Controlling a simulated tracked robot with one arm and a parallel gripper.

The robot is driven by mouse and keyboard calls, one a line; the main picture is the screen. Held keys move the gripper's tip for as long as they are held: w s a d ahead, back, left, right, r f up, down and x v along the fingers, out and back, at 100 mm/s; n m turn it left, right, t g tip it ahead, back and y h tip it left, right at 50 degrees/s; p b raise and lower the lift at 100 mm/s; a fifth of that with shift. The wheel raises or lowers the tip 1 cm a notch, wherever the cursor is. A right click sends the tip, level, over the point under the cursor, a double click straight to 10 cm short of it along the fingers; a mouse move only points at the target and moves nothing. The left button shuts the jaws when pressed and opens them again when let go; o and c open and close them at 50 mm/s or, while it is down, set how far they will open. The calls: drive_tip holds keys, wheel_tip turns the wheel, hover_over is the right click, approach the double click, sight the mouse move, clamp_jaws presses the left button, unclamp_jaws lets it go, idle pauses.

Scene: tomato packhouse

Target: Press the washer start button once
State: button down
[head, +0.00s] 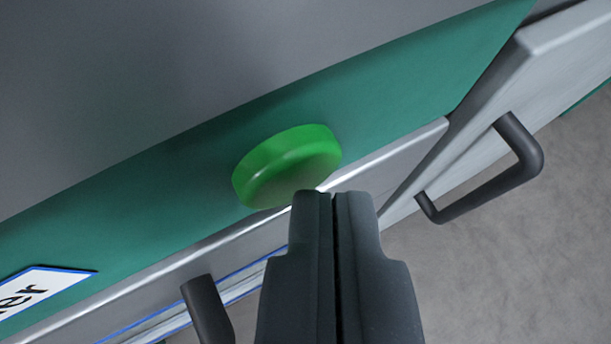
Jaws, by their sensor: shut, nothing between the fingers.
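The green round button (287,166) sits on a teal panel strip (400,92) near the middle of the head view. It stands out from the panel. My gripper (333,194) is shut and empty, with its fingertips just below and right of the button in the picture. The tips overlap the button's lower right edge in the view. I cannot tell whether they touch it. A white label with a blue border (40,290) at the lower left shows only the letters "er"; the rest is cut off.
A dark handle (490,180) sticks out from a grey door or panel (570,60) at the right. Another dark handle (207,310) stands left of my gripper. Grey floor (500,270) shows at the lower right.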

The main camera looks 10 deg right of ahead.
drive_tip(key=shift+s+b, duration=0.15)
drive_tip(key=shift+b, duration=0.15)
drive_tip(key=shift+s+d+b, duration=0.25)
drive_tip(key=shift+s+b, duration=0.45)
drive_tip(key=s+b, duration=0.1)
drive_tip(key=s+d+b, duration=0.1)
drive_tip(key=s, duration=0.1)
drive_tip(key=s+b, duration=0.1)
drive_tip(key=shift+s+d, duration=0.25)
drive_tip(key=shift+s, duration=0.1)
idle(0.3)
